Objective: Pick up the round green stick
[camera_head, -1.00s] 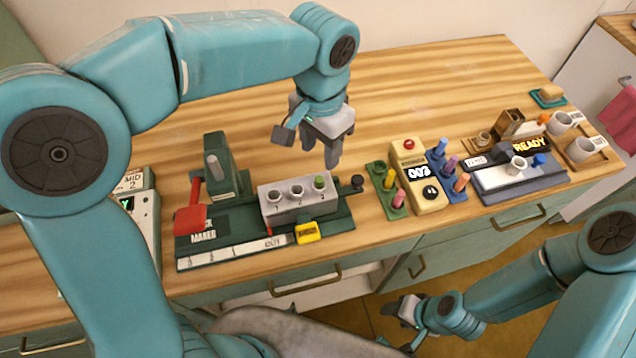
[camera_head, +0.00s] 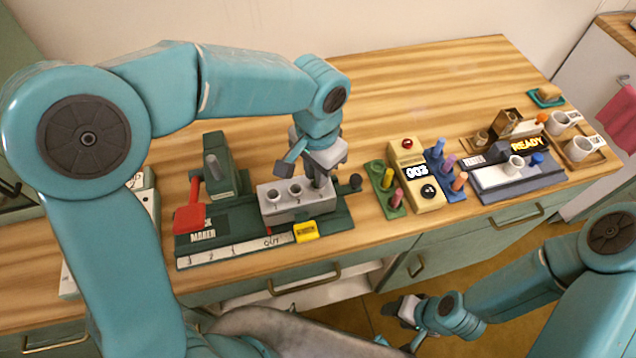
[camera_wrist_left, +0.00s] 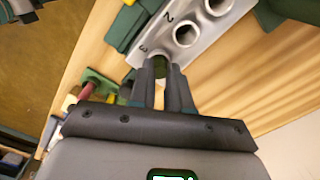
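The green stick (camera_wrist_left: 160,64) stands in hole 3 of the grey block (camera_head: 270,208). Only a dark green part of it shows in the left wrist view, between my fingertips; in the head view my gripper hides it. My left gripper (camera_head: 319,180) is lowered over hole 3, its fingers pointing down. In the left wrist view its two fingers (camera_wrist_left: 161,85) stand on either side of the stick with a narrow gap between them. I cannot tell whether they press on it. My right gripper (camera_head: 405,310) is low at the front, away from the table, its fingers unclear.
Holes 1 and 2 of the block look empty. The block sits on a green machine base (camera_head: 222,255) with a red lever (camera_head: 190,215) and a yellow piece (camera_head: 306,231). Right of it stand a green peg tray (camera_head: 384,190) and a counter box (camera_head: 415,180). The table's back is clear.

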